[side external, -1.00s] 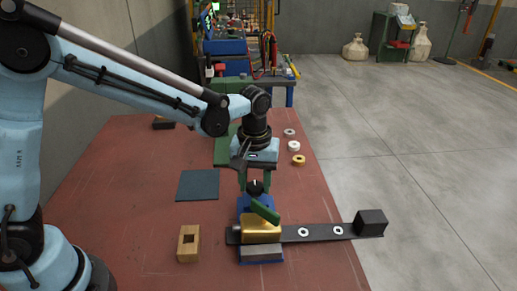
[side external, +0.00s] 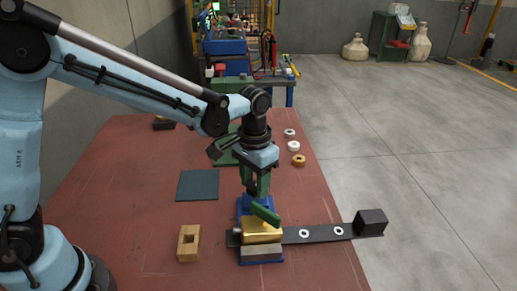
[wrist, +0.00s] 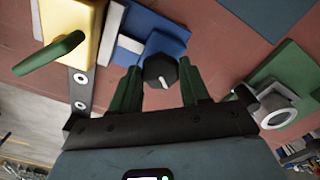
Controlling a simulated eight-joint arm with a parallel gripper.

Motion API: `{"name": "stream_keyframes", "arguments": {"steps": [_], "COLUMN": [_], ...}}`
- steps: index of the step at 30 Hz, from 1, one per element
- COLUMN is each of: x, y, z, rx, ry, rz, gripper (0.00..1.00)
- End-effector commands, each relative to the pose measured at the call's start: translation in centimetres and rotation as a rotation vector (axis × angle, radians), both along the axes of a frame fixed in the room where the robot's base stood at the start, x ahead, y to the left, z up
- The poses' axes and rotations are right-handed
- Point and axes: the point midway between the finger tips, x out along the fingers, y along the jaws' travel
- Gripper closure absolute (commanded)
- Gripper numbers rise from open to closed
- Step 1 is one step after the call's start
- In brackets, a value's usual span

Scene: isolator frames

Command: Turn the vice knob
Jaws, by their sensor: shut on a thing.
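The vice has a blue base (side external: 243,206), a gold block (side external: 262,234) and a green lever (side external: 265,213) on top. In the wrist view the gold block (wrist: 75,18) and green lever (wrist: 50,53) are at upper left. The black knob (wrist: 160,71) with a white pointer mark stands on the blue base (wrist: 165,38).
A dark bar with two white rings (side external: 320,234) runs right from the vice to a black block (side external: 371,222). A wooden block with a square hole (side external: 188,243) stands at left. A dark mat (side external: 198,185) lies behind it. Small rings (side external: 298,160) lie near the table's right edge.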

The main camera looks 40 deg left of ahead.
Motion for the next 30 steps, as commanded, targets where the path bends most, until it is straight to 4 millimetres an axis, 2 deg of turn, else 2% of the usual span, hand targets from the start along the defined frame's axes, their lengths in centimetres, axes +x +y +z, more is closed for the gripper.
{"name": "stream_keyframes", "arguments": {"steps": [15,21,30], "x": [0.05,0.06,0.07], "y": [0.05,0.06,0.07], "z": [0.05,0.05,0.05], "rx": [0.0,0.0,0.0], "ry": [0.0,-0.001,-0.001], "rz": [-0.459,-0.581,-0.673], "gripper": [0.85,0.85,0.85]}}
